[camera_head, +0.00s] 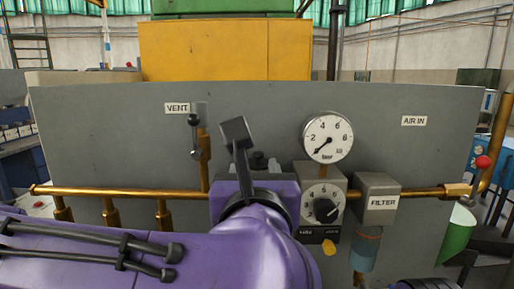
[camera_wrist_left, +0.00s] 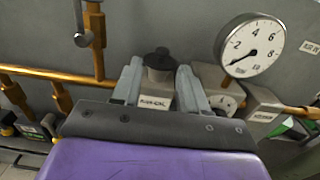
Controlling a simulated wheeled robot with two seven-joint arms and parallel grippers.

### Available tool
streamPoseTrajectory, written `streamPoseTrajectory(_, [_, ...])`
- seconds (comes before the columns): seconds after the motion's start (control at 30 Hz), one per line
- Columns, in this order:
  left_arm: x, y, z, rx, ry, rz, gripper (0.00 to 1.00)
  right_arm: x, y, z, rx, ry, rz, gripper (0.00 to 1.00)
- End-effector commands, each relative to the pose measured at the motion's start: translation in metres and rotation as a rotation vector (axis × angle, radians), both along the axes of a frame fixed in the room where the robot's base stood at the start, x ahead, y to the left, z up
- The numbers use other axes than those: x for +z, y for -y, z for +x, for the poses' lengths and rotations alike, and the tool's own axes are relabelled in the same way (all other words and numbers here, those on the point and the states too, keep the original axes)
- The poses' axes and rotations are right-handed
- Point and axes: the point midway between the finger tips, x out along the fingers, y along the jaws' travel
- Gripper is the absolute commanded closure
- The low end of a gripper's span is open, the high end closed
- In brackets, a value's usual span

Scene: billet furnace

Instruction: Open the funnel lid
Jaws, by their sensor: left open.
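A dark round cap with a small knob (camera_wrist_left: 159,62), apparently the funnel lid, sits on a grey block with a label I cannot read well. In the head view the cap (camera_head: 260,160) shows partly behind my purple left wrist. My left gripper (camera_wrist_left: 160,72) is open, its two grey fingers apart on the left and right of the cap. I cannot tell whether they touch it. In the head view one dark finger of the left gripper (camera_head: 240,142) stands up beside the cap. A dark part at the lower right edge of the head view may be my right gripper (camera_head: 463,262).
A pressure gauge (camera_head: 327,137) stands right of the cap, above a dial regulator (camera_head: 323,208) and a filter block (camera_head: 377,193). A brass pipe (camera_head: 130,191) runs along the grey panel (camera_head: 100,130). A vent valve lever (camera_head: 194,136) is at the left, a red-knobbed lever (camera_head: 482,163) at the right.

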Motion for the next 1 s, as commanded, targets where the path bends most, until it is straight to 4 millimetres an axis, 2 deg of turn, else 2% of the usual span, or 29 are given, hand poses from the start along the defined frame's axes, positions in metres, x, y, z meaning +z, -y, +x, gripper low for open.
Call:
streamPoseTrajectory(0.03, [0.003, 0.001, 0.012, 0.000, -0.006, 0.000, 0.57, 0.008, 0.000, 0.000, 0.000, -0.001, 0.001, 0.57])
streamPoseTrajectory(0.2, [0.003, 0.003, 0.051, -0.005, -0.006, 0.000, 0.57, 0.021, 0.000, 0.000, 0.000, -0.001, 0.001, 0.57])
streamPoseTrajectory(0.33, [0.002, 0.003, 0.073, -0.005, -0.004, 0.000, 0.57, 0.028, 0.000, 0.000, 0.000, 0.000, 0.000, 0.57])
streamPoseTrajectory(0.5, [0.000, 0.003, 0.085, -0.005, -0.002, 0.001, 0.57, 0.030, 0.000, 0.000, 0.000, 0.000, 0.000, 0.57])
streamPoseTrajectory(0.7, [0.000, 0.002, 0.085, -0.003, -0.001, 0.001, 0.57, 0.029, 0.000, 0.000, 0.000, 0.000, 0.000, 0.57])
streamPoseTrajectory(0.73, [0.000, 0.002, 0.085, -0.003, -0.001, 0.001, 0.60, 0.029, 0.000, 0.000, 0.000, 0.000, 0.000, 0.57])
streamPoseTrajectory(0.8, [0.000, 0.002, 0.085, -0.003, -0.001, 0.001, 0.83, 0.029, 0.000, 0.000, 0.000, 0.000, 0.000, 0.57])
streamPoseTrajectory(0.87, [0.000, 0.002, 0.085, -0.003, -0.001, 0.001, 1.00, 0.029, 0.000, 0.000, 0.000, 0.000, 0.000, 0.57])
streamPoseTrajectory(1.0, [0.000, 0.001, 0.085, -0.003, -0.001, 0.001, 1.00, 0.029, 0.000, 0.000, 0.000, 0.000, 0.000, 0.57])
